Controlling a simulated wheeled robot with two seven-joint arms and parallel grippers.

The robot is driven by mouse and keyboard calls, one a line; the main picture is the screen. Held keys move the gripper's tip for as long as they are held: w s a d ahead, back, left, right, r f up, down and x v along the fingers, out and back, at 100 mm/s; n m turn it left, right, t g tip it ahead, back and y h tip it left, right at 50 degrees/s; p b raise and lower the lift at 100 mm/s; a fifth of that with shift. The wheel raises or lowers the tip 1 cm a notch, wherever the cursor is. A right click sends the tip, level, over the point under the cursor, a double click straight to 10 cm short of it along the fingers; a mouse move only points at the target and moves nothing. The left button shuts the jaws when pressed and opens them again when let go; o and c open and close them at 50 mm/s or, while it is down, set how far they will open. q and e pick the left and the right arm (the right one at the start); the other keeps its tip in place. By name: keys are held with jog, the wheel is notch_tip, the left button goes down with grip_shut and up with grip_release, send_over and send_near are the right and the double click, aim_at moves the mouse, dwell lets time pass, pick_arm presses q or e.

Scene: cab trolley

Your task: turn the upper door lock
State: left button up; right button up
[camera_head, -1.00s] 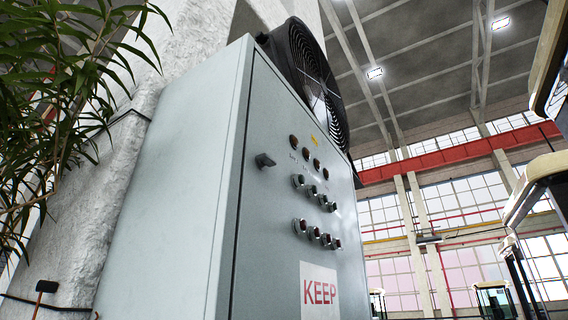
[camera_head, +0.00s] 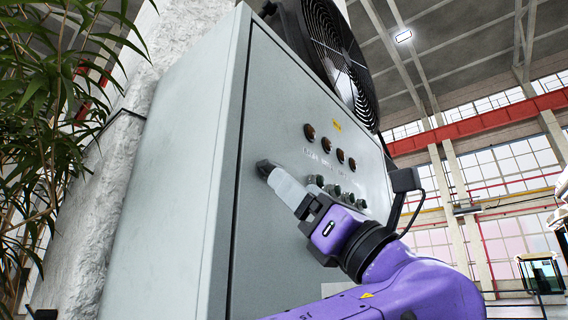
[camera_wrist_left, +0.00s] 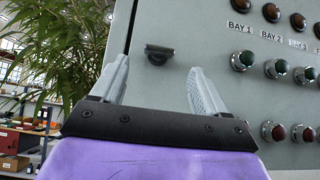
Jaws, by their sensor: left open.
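The upper door lock is a small dark handle (camera_head: 264,167) on the grey cabinet door (camera_head: 262,240), near its left edge. In the left wrist view the lock (camera_wrist_left: 159,52) lies flat and horizontal, appearing in the gap between my fingers near tip height. My left gripper (camera_head: 277,181) has pale fingers, is open and holds nothing. Its tips are close to the lock; I cannot tell whether they touch it. In the left wrist view the gripper (camera_wrist_left: 158,65) shows both fingers apart. My right gripper is not in view.
Indicator lamps (camera_head: 325,146) and push buttons (camera_head: 330,188) sit on the door to the right of the lock. A large black fan (camera_head: 340,50) is mounted at the cabinet's top. A leafy plant (camera_head: 50,100) stands at the left, beside a rough white wall (camera_head: 100,190).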

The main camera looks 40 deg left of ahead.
aim_at(270, 167)
pick_arm(q)
jog(key=shift+t, duration=0.3)
jog(key=p+x, duration=0.2)
jog(key=x, duration=0.3)
jog(key=shift+a+r+p, duration=0.2)
jog(key=shift+a+p, duration=0.15)
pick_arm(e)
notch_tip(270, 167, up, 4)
